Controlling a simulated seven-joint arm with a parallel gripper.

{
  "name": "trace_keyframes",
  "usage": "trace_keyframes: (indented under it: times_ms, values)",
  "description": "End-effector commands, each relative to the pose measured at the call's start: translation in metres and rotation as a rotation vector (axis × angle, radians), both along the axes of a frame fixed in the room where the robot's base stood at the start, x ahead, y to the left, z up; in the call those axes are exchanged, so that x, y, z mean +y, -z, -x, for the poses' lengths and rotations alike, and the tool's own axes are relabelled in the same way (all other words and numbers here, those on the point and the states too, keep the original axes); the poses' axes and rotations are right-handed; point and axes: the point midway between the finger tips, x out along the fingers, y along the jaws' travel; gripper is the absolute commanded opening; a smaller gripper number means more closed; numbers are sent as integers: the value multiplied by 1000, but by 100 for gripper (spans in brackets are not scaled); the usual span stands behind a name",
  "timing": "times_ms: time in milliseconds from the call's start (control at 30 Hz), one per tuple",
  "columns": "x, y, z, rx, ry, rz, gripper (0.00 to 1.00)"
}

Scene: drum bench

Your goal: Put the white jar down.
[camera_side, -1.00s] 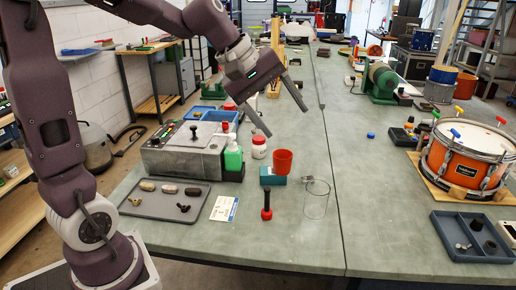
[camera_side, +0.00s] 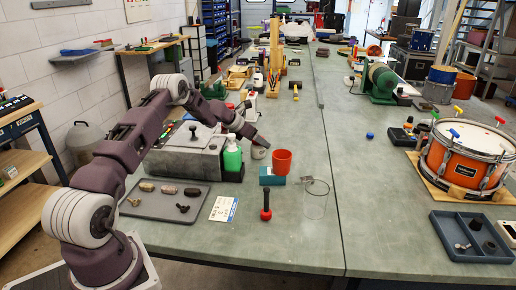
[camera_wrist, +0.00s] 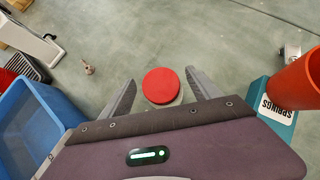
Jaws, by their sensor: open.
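The white jar (camera_side: 258,153) stands upright on the bench, between the green bottle and the red cup. In the wrist view its round red lid (camera_wrist: 161,86) lies between my two fingers, and a little of the pale body shows below it. My gripper (camera_side: 258,138) is open and low over the jar, hiding its lid in the side view. In the wrist view my gripper (camera_wrist: 161,80) has one finger on each side of the lid, with a visible gap to both.
The red cup (camera_side: 281,161) and teal SPRINGS box (camera_wrist: 282,118) stand close on the right. A green bottle (camera_side: 233,157) and grey metal box (camera_side: 180,158) are on the left. A blue bin (camera_wrist: 25,120) is also close.

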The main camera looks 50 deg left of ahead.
Motion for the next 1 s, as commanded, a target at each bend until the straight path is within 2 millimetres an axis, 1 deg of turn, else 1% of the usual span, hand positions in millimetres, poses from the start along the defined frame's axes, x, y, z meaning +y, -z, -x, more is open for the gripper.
trace_keyframes:
  times_ms: [200,233,367,400,467,500,567,600,867,933,967,1000]
  values:
    - [0,1,-2,0,2,-1,72]
    - [0,1,-2,0,2,-1,68]
    - [0,1,-2,0,3,-1,42]
    - [0,1,-2,0,3,-1,34]
    - [0,1,-1,0,3,-1,22]
    - [-1,1,-1,0,3,-1,15]
    - [-1,1,-1,0,3,-1,3]
    - [-1,1,-1,1,3,-1,0]
    - [0,1,-1,2,3,-1,0]
    - [0,-5,-1,1,4,-3,0]
    - [0,-10,-1,0,4,-4,0]
    - [0,-20,-2,-1,4,-6,0]
